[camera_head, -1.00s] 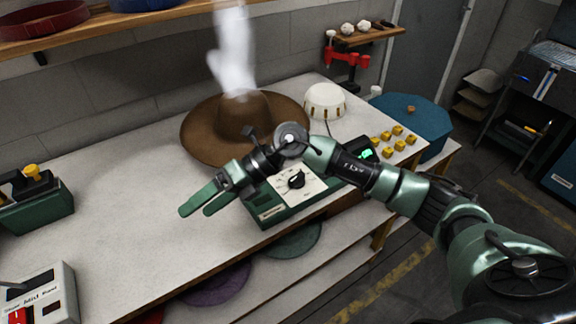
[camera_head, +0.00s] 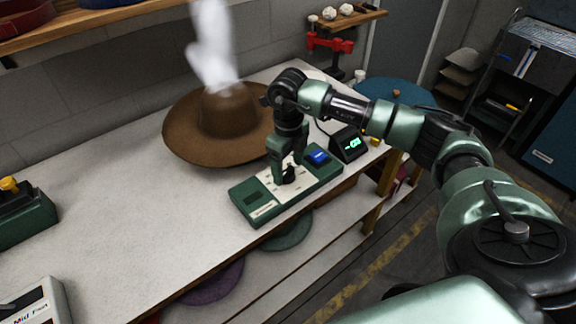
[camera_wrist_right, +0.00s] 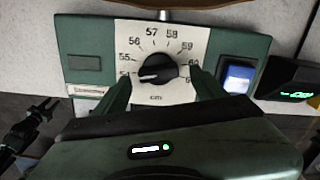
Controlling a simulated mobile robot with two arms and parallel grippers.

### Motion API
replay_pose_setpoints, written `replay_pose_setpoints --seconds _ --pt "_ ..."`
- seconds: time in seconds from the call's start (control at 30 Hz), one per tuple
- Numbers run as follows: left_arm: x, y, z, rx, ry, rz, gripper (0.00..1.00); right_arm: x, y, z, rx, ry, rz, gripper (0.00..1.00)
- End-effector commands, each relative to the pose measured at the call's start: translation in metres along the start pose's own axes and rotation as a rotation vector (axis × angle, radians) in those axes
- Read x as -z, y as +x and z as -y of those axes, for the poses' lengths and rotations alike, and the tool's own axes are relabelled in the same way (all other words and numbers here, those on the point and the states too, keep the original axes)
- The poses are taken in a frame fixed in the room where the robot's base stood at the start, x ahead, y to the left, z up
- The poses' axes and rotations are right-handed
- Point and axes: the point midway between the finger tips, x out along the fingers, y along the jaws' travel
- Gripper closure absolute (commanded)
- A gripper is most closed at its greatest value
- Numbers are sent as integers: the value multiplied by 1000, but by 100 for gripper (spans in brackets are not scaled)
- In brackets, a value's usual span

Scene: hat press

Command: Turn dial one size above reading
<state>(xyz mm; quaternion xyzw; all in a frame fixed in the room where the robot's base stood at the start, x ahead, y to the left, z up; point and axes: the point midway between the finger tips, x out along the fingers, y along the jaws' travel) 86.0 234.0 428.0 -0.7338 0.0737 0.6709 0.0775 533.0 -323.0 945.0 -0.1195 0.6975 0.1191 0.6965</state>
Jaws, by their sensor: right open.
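The black dial (camera_head: 288,176) sits on the cream scale plate of a green control box (camera_head: 254,200). My right gripper (camera_head: 284,160) points down over the dial, open. In the right wrist view its fingers (camera_wrist_right: 161,79) stand on either side of the dial; contact cannot be told. A small black display (camera_head: 350,144) shows green characters, too small to read surely. My left gripper is not in view.
A blue button (camera_head: 318,156) is on the box, right of the dial. A brown hat (camera_head: 200,140) with steam above lies behind the box. A green box (camera_head: 25,222) and a white device (camera_head: 35,303) are at left. The tabletop between is clear.

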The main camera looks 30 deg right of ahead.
Motion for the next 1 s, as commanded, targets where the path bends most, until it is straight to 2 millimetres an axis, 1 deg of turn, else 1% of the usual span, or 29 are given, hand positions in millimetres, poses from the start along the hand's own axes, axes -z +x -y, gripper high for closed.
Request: replay_pose_setpoints --seconds 0.13,0.37,0.4,0.47,0.5,0.57,0.6,0.63,0.87,1.0 --pt "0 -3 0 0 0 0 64 0 10 0 0 0 0 29" --pt "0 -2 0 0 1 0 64 0 11 0 0 -1 1 29" --pt "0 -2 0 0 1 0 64 0 11 0 -1 -1 1 32" --pt "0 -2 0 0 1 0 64 0 11 0 -1 -1 1 49" --pt "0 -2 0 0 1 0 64 0 11 0 -1 -1 1 60" --pt "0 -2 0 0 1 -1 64 0 11 0 -1 -1 1 76" --pt "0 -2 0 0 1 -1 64 0 11 0 -1 -1 1 88" --pt "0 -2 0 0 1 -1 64 0 11 0 0 -1 1 92" --pt "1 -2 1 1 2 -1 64 0 11 0 0 19 2 91" --pt "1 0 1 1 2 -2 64 0 11 0 0 67 2 91"
